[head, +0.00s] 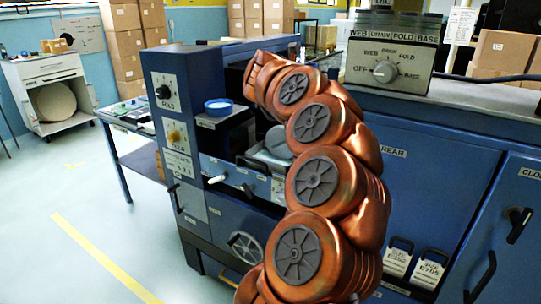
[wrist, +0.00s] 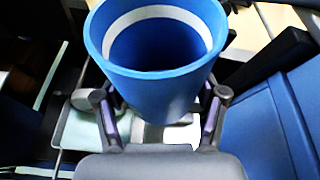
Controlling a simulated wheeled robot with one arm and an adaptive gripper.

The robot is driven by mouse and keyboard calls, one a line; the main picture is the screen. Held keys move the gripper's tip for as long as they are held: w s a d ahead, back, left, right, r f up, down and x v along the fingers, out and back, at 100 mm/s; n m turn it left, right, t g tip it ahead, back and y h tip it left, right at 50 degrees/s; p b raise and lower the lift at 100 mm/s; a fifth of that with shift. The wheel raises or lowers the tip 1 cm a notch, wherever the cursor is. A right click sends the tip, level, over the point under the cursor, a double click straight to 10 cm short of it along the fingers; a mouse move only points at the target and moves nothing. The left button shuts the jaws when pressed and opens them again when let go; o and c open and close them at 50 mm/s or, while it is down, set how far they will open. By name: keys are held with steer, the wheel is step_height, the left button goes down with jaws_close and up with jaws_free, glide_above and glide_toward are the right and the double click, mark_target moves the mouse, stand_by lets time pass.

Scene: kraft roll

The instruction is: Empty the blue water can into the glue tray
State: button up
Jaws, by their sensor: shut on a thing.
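The blue can (wrist: 155,85) is between the two fingers of my gripper (wrist: 163,95) in the wrist view. The gripper is shut on it. Its open mouth faces the camera, and a white band runs round the inside; I cannot make out water in it. A pale, flat tray-like surface (wrist: 82,132) shows below and behind the can; I cannot tell for sure that it is the glue tray. In the head view my orange arm hides the gripper and the can held in it.
A small round blue container (head: 218,107) shows on a dark ledge of the blue machine (head: 195,70). A grey dial box (head: 390,65) stands at the right. A side table (head: 130,118) and open floor (head: 80,210) lie to the left.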

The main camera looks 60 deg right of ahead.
steer(key=shift+s+f+m+b, duration=0.1)
steer(key=shift+f+m+b, duration=0.2)
steer(key=shift+f, duration=0.05)
steer(key=shift+s+r+t, duration=0.1)
steer(key=shift+r+t, duration=0.2)
steer(key=shift+r, duration=0.05)
steer(key=shift+s+r+m+t, duration=0.2)
steer(key=shift+r+m+t, duration=0.1)
steer(key=shift+m, duration=0.3)
steer(key=shift+r, duration=0.1)
steer(key=shift+d+r+p, duration=0.1)
steer(key=shift+r+p, duration=1.15)
steer(key=shift+r, duration=0.7)
